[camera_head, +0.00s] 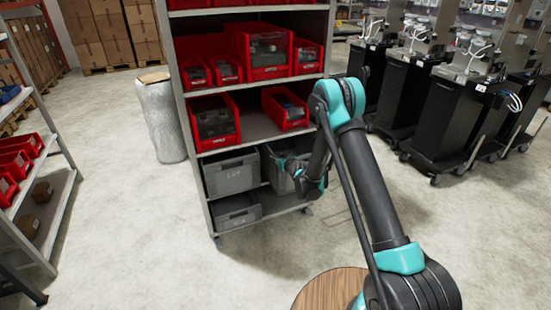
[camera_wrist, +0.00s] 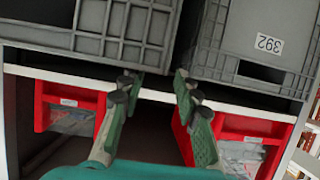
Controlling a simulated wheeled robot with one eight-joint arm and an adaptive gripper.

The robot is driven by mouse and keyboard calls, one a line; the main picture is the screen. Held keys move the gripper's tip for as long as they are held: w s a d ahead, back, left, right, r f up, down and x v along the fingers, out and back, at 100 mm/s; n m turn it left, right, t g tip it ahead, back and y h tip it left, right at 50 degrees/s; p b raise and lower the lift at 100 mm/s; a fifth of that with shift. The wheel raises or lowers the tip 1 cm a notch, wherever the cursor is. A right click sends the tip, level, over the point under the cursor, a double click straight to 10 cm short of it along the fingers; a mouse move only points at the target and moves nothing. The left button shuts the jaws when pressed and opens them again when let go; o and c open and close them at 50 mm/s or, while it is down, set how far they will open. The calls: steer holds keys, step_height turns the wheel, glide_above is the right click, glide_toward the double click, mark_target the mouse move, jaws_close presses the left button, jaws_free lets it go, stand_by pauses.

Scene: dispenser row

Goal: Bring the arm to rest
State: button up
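My arm (camera_head: 370,180) reaches out from the lower right, bends at a raised elbow and points down to the shelf rack. My gripper (camera_wrist: 157,88) shows in the wrist view with its two green fingers apart and nothing between them. In the head view it is partly hidden by my arm, in front of the rack's lower right side, near a grey crate (camera_head: 281,178). The wrist view is upside down, with grey crates (camera_wrist: 262,45) above and red bins below the shelf edge (camera_wrist: 40,73). I cannot tell whether the fingers touch anything.
The rack holds red bins (camera_head: 213,122) above and grey crates (camera_head: 231,175) below. Black carts (camera_head: 440,115) stand at right, a wrapped cylinder (camera_head: 162,120) left of the rack, and another shelf (camera_head: 50,205) at far left. The floor between the shelves is clear.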

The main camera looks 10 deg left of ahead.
stand_by(0.3)
steer(key=s+d+r+m+g+h, duration=0.2)
steer(key=s+d+r, duration=0.6)
steer(key=d, duration=0.3)
steer(key=s+d+r+m+g+h, duration=0.1)
steer(key=s+d+r+h, duration=0.1)
steer(key=s+d+r, duration=0.75)
steer(key=s+d+f+m+g+h, duration=0.1)
steer(key=s+d+m+g, duration=0.1)
steer(key=s+d, duration=0.6)
steer(key=s+d+f+m+g+h, duration=0.1)
steer(key=s+d, duration=0.8)
steer(key=s, duration=1)
steer(key=shift+s+f+m+g+h, duration=0.4)
steer(key=shift+f+g+h, duration=0.1)
steer(key=shift+f+h, duration=0.2)
